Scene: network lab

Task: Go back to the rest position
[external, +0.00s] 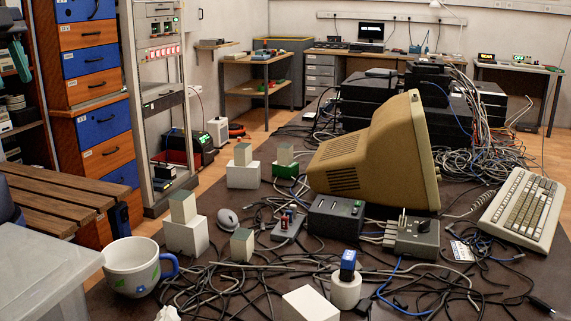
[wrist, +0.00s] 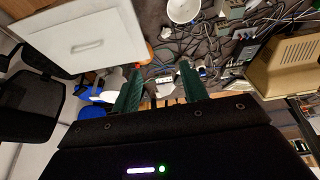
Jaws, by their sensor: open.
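My gripper (wrist: 162,68) shows in the wrist view with its two green fingers apart. It is open, with nothing held between the fingers. It hangs over the room, with the cluttered dark table surface (wrist: 215,50) beyond it. In the external view, a teal and dark part at the top left edge looks like the end of my gripper (external: 18,58), cut off by the frame. It is well apart from the objects on the table. The rest of my arm is not clearly visible there.
The dark table holds a mug (external: 133,268), small cubes on white blocks (external: 186,236), a beige monitor (external: 375,155), a keyboard (external: 520,208) and many tangled cables. A white cabinet (wrist: 85,42) and a black chair (wrist: 30,105) show left in the wrist view.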

